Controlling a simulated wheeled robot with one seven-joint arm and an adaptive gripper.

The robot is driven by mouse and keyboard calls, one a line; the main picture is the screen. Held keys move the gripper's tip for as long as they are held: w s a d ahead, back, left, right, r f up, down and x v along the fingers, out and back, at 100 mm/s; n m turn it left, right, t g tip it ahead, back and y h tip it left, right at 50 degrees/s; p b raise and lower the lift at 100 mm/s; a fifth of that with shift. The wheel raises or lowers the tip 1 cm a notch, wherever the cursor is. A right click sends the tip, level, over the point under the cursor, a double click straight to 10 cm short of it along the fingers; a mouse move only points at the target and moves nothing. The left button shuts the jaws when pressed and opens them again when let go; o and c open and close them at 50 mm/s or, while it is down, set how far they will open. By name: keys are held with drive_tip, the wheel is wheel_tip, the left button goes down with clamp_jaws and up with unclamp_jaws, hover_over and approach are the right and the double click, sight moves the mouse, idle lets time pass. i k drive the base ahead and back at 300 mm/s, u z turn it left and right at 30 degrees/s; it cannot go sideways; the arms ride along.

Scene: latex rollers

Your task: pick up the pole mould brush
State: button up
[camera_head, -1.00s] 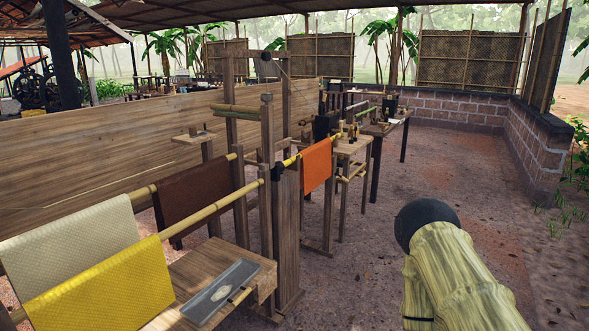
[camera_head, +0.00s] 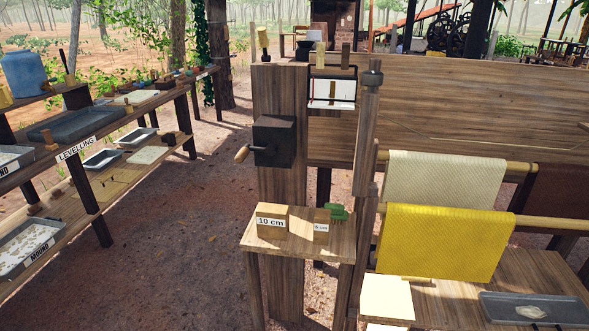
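I cannot tell for sure which thing is the pole mould brush. A small upright tan, brush-like piece (camera_head: 263,40) stands on top of the thick wooden post left of centre. A similar pale piece (camera_head: 320,55) stands just right of it, above a white-faced panel. A small green object (camera_head: 337,211), too small to identify, sits behind the 6 cm block on the little wooden stand. My gripper is not in view, so its state does not show.
The stand (camera_head: 300,240) holds a 10 cm block (camera_head: 271,224) and a 6 cm block (camera_head: 321,226). A crank box (camera_head: 274,141) juts from the post. Yellow and cream sheets hang on poles at right. A shelf labelled LEVELLING (camera_head: 76,148) stands left; dirt floor between is clear.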

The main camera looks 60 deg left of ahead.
sight(337, 212)
drive_tip(key=u, duration=0.6)
drive_tip(key=k, duration=1)
drive_tip(key=u, duration=1.35)
drive_tip(key=i, duration=1.25)
